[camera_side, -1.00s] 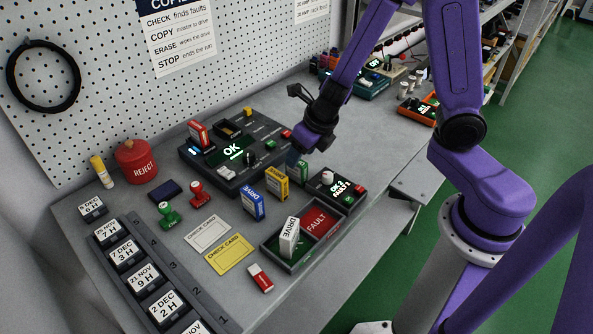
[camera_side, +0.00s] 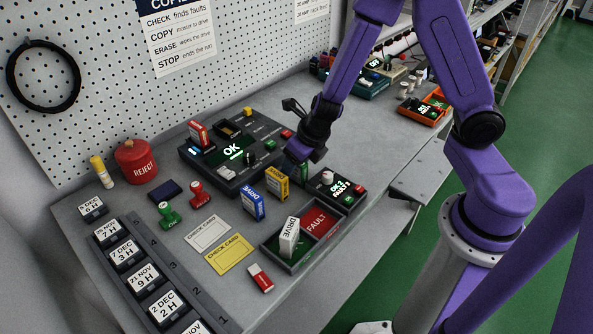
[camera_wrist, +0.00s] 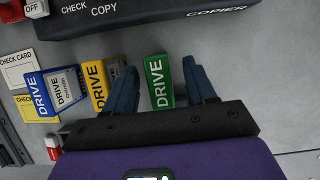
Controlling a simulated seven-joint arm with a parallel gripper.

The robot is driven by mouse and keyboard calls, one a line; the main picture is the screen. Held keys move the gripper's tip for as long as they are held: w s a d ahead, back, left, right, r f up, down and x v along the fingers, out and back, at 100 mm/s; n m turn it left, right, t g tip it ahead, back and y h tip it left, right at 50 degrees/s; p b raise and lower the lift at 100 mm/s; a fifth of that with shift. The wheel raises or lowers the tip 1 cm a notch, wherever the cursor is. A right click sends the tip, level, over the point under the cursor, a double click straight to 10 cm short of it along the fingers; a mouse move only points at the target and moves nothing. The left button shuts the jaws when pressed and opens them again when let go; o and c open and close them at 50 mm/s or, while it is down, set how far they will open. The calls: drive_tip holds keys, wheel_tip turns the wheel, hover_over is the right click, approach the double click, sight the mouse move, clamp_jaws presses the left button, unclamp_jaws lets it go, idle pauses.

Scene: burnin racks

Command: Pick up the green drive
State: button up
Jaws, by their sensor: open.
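The green drive (camera_wrist: 158,82) stands between the two blue fingers of my gripper (camera_wrist: 163,85) in the wrist view. The fingers are open, with a gap on each side of the drive; the left finger is close to the yellow drive. In the side view my gripper (camera_side: 297,168) is low over the table behind the yellow drive, and the green drive is mostly hidden there. The yellow drive (camera_wrist: 95,84) stands left of the green one, and the blue drive (camera_wrist: 40,94) farther left.
The copier (camera_side: 238,150) lies just behind the drives. A tray with a FAULT section (camera_side: 319,222) holds a white drive (camera_side: 289,238) in front. A small box with a lit display (camera_side: 338,186) stands to the right. A red REJECT pot (camera_side: 137,161) stands far left.

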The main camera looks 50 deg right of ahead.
clamp_jaws()
drive_tip(key=shift+r, duration=0.2)
